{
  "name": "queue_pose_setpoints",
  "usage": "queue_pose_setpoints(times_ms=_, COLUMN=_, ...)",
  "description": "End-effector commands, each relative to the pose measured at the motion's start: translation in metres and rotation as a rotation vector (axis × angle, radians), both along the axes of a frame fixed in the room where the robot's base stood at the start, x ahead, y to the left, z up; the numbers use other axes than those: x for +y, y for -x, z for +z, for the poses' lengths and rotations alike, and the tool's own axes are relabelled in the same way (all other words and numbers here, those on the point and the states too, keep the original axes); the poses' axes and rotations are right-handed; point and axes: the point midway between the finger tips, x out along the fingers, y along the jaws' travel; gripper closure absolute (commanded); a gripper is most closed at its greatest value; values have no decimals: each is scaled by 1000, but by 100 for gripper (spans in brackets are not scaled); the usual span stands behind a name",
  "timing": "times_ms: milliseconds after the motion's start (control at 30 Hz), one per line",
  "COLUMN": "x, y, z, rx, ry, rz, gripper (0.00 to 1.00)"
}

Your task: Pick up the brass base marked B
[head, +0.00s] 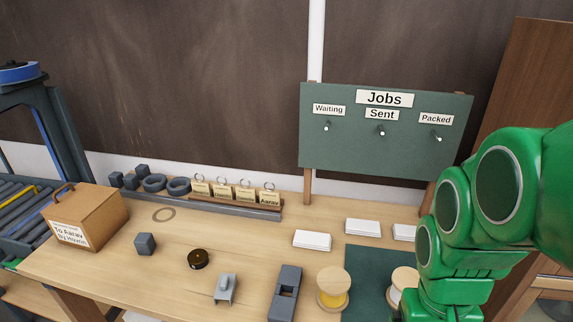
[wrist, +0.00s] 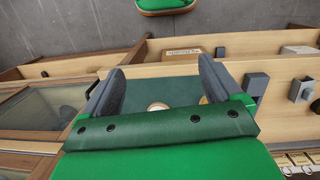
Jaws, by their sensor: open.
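A small round dark piece with a brass-coloured rim (head: 197,259) lies on the wooden bench, left of centre in the head view. It may be the brass base, but I can read no letter B on it. A dark round edge, perhaps the same piece, shows at the right border of the wrist view (wrist: 315,105). My gripper (wrist: 160,80) is open, with its two dark fingers wide apart and nothing held. It is over the green mat (wrist: 180,88), well away from the round piece. In the head view my green arm hides the bench's right end.
A grey block (head: 145,244), a grey bracket (head: 226,289) and a slotted grey fixture (head: 285,293) surround the round piece. A yellow spool (head: 333,289) stands farther right. A cardboard box (head: 86,219) sits left. A tag rack (head: 235,199) and Jobs board (head: 384,130) stand behind.

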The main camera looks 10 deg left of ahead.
Motion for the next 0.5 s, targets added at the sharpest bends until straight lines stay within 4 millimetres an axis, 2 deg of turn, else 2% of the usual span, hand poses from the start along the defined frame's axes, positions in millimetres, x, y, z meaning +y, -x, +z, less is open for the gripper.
queue_pose_setpoints(times_ms=33, x=4, y=-14, z=0, rx=-6, ry=11, rz=26, gripper=8)
queue_pose_setpoints(times_ms=300, x=32, y=-85, z=1, rx=-66, ry=61, rz=150, gripper=8)
queue_pose_setpoints(times_ms=500, x=18, y=-130, z=-13, rx=-87, ry=285, rz=364, gripper=8)
